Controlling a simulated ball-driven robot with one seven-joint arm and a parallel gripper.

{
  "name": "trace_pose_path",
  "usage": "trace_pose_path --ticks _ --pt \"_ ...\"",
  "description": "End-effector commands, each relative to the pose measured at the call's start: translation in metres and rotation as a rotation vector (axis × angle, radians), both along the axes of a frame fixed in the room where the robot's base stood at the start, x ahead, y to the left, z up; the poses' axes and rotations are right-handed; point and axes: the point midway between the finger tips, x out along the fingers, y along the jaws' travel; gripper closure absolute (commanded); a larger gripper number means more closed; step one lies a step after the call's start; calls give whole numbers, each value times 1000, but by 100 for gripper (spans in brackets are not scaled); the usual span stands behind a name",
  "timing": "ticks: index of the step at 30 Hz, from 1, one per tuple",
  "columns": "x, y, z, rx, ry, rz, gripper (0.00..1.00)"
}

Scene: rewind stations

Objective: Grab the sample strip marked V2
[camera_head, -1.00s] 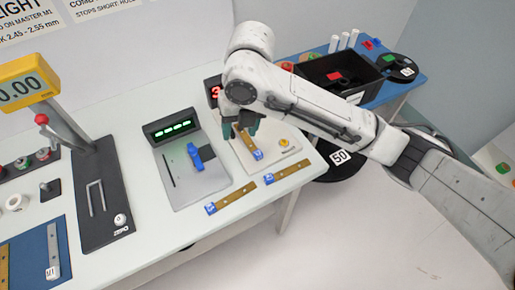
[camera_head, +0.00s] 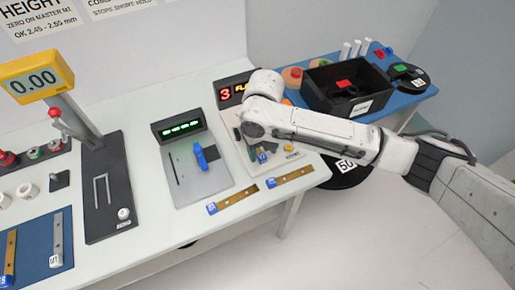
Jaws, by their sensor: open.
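Two brass strips with blue tagged ends lie at the front edge of the white table: a left strip (camera_head: 236,199) and a right strip (camera_head: 293,176). A third strip shows only its blue end (camera_head: 262,157) on the pale station plate; the rest is hidden by my arm. The lettering on these tags is too small to read, so I cannot tell which is V2. My gripper (camera_head: 251,150) points down over the plate beside the third strip. Its dark fingers are mostly hidden behind my wrist, and I cannot tell whether they touch the strip.
Left of the plate stands a grey station (camera_head: 201,173) with a blue lever and green display. A gauge with a yellow display (camera_head: 35,77) is farther left. A black bin (camera_head: 345,88) stands on the blue table (camera_head: 402,101) at right. A black disc marked 50 (camera_head: 345,171) is below.

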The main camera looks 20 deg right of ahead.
Motion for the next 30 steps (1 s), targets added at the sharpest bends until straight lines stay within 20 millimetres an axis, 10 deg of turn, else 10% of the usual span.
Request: trace_pose_path --ticks 14,30 --pt "0 0 -24 0 0 0 46" --pt "0 0 -23 0 -1 -1 97"
